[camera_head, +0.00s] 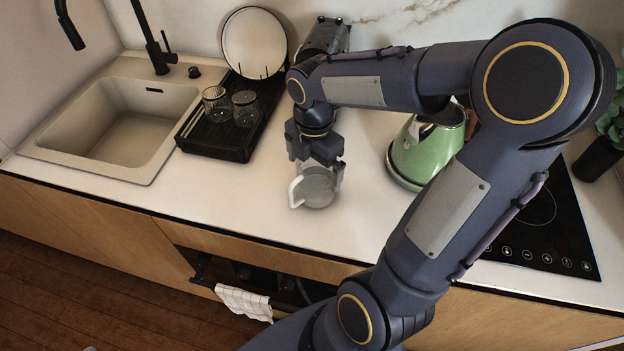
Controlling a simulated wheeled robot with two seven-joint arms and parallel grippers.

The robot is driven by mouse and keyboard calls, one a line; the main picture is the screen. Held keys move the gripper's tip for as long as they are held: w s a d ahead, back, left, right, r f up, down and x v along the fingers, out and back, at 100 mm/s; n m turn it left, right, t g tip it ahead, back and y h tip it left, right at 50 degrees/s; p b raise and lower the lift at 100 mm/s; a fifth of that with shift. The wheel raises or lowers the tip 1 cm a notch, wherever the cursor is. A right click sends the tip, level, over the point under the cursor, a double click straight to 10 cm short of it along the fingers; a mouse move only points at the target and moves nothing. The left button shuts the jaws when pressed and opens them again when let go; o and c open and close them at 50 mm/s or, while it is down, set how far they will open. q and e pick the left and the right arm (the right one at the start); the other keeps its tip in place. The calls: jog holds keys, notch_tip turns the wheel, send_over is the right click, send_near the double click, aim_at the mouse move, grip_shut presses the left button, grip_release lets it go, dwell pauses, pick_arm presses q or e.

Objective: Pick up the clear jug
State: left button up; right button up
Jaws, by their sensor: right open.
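The clear jug (318,190) stands on the white counter in the middle of the view, its pale handle on its left side. My right gripper (318,170) is at the jug from behind and above, with its open fingers close around or beside the jug's upper part. Whether the fingers touch the jug cannot be told. The gripper hides the jug's far rim. My left gripper does not show.
A green kettle (428,150) stands right of the jug, partly behind my right arm. A black dish rack (225,135) with glasses and a plate (254,43) is on the left, beside the sink (115,115). A black cooktop (540,235) is on the right. The counter in front of the jug is clear.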

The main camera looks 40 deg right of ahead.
notch_tip(320, 180, down, 2)
jog(key=shift+f, duration=0.1)
jog(key=c, duration=1.2)
jog(key=shift+c, duration=0.3)
jog(key=shift+r, duration=0.25)
